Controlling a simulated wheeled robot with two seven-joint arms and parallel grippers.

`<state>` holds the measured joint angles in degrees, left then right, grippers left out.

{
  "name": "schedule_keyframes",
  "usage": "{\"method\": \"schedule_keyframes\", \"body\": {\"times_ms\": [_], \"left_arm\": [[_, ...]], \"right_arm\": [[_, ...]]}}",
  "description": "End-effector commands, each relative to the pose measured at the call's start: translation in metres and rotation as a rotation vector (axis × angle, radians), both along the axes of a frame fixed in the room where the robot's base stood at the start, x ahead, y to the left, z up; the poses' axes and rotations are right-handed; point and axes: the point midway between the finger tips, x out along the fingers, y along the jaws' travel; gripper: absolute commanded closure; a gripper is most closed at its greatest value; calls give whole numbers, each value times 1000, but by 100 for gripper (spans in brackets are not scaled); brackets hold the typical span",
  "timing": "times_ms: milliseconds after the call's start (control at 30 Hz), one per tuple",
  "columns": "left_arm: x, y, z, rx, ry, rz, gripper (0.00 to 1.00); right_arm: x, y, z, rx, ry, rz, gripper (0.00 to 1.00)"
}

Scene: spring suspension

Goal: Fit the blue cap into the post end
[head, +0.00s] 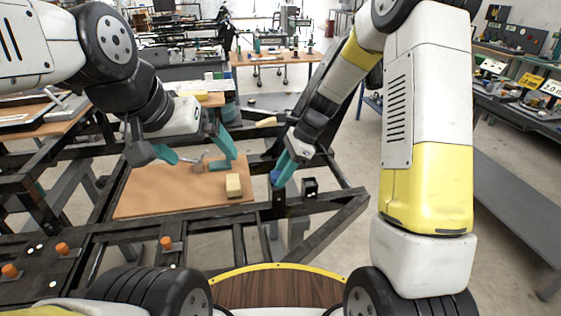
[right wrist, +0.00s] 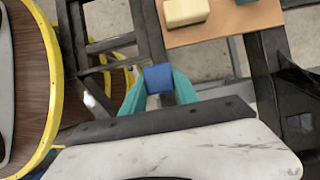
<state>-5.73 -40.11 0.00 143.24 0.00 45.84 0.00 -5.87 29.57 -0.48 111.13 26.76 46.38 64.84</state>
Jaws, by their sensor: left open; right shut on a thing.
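The blue cap (right wrist: 158,78) is held between the teal fingertips of my right gripper (right wrist: 159,90) in the right wrist view. In the head view my right gripper (head: 283,172) is above the dark frame at the right of the board, and a bit of the blue cap (head: 275,178) shows at its tip. A short black square post end (head: 310,187) stands up from the frame just right of the gripper, apart from the cap. I cannot tell for sure whether it is hollow. My left gripper (head: 198,157) is open, its teal fingers spread low over the board.
A brown board (head: 150,194) lies on the black frame (head: 330,205), with a pale yellow block (head: 233,186) on it. Orange knobs (head: 166,243) sit on the near frame rail. A wooden handle (head: 265,122) shows behind my right gripper. Open floor lies right of the frame.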

Motion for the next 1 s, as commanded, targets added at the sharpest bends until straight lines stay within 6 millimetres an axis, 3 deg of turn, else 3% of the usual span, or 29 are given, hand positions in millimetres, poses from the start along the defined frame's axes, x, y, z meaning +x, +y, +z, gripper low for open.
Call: {"method": "schedule_keyframes", "body": {"times_ms": [467,500,600,1000], "left_arm": [[0,0,0,0,0,0,1],[0,0,0,0,0,0,1],[0,0,0,0,0,0,1],[0,0,0,0,0,0,1]], "right_arm": [[0,0,-12,1,2,0,100],[0,0,-12,1,1,-1,56],[0,0,-12,1,1,-1,39],[1,-4,-4,0,-1,0,39]]}}
